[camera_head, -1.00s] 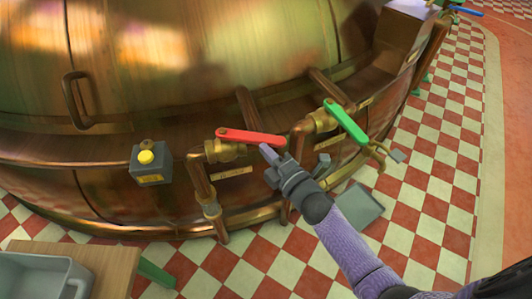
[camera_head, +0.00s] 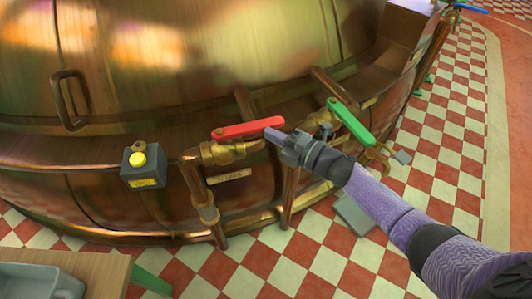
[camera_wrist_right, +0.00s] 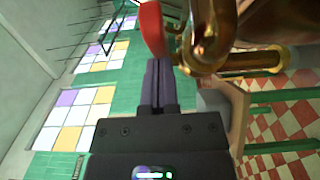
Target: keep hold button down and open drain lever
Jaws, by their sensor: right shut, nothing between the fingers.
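A yellow button (camera_head: 138,159) sits on a dark grey box (camera_head: 145,178) on the copper kettle's side, with nothing on it. To its right, a red lever (camera_head: 247,129) tops a brass valve, its right end tilted slightly up in the head view. A green lever (camera_head: 350,121) is on another valve further right. The labels are too small to read, so I cannot tell which lever is the drain. My right gripper (camera_head: 270,133) is shut and empty, its tips at or against the red lever's right end. In the wrist view the fingers (camera_wrist_right: 159,65) are just below the red lever (camera_wrist_right: 152,28).
The copper kettle (camera_head: 200,60) fills the back, with a handle (camera_head: 66,100) at left. Pipes run down below the valves. A wooden table with a grey tub (camera_head: 40,270) stands at the lower left. The checkered floor (camera_head: 300,250) is open in front.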

